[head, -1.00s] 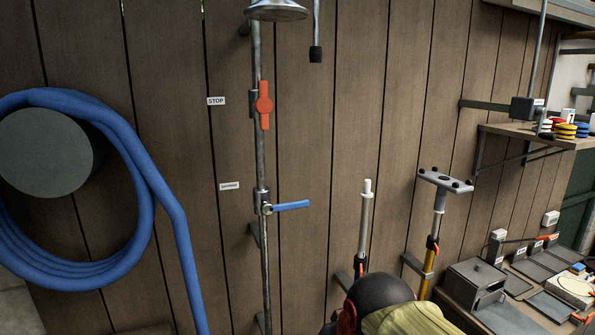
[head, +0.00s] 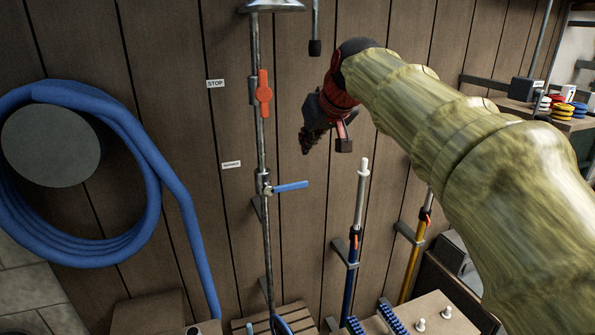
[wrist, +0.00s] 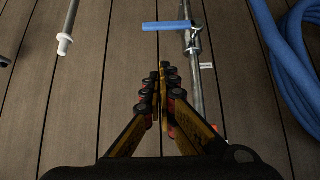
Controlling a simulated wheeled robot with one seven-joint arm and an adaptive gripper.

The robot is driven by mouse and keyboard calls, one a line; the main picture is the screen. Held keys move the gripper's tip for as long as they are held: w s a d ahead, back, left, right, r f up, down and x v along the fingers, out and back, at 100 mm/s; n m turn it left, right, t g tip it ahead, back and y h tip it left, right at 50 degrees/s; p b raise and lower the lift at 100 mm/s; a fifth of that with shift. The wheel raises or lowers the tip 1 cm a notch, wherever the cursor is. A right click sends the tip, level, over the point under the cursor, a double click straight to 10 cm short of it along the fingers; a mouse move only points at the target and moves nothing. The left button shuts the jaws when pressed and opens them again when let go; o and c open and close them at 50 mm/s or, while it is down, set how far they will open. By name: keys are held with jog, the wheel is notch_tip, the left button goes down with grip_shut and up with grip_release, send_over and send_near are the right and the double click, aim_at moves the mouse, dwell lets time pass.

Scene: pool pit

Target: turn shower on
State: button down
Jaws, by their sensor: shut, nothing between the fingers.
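A vertical metal shower pipe (head: 267,235) runs down the wooden wall, with the shower head (head: 272,6) at its top. A red valve handle (head: 264,93) stands upright on the pipe beside a STOP label (head: 215,84). Lower down, a blue lever (head: 290,187) points sideways to the right; it also shows in the wrist view (wrist: 167,26). My gripper (head: 308,140) is to the right of the pipe, between the heights of the two handles. In the wrist view my gripper (wrist: 163,70) is shut and empty, apart from the blue lever.
A blue hose (head: 150,175) hangs coiled on a round grey holder at left. A white-topped pole (head: 360,200) and a yellow pole (head: 413,260) stand right of the pipe. A shelf with coloured discs (head: 562,108) is at far right. Brushes (head: 392,318) lie low in front.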

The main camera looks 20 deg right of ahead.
jog(key=shift+w+f, duration=0.1)
send_over(284, 185)
jog(key=d, duration=0.4)
notch_tip(284, 185, down, 7)
jog(key=f, duration=0.4)
jog(key=shift+s+a, duration=0.15)
jog(key=shift+s, duration=0.15)
jog(key=shift+f, duration=0.1)
jog(key=shift+f+y+b, duration=0.2)
jog(key=shift+y+b, duration=0.1)
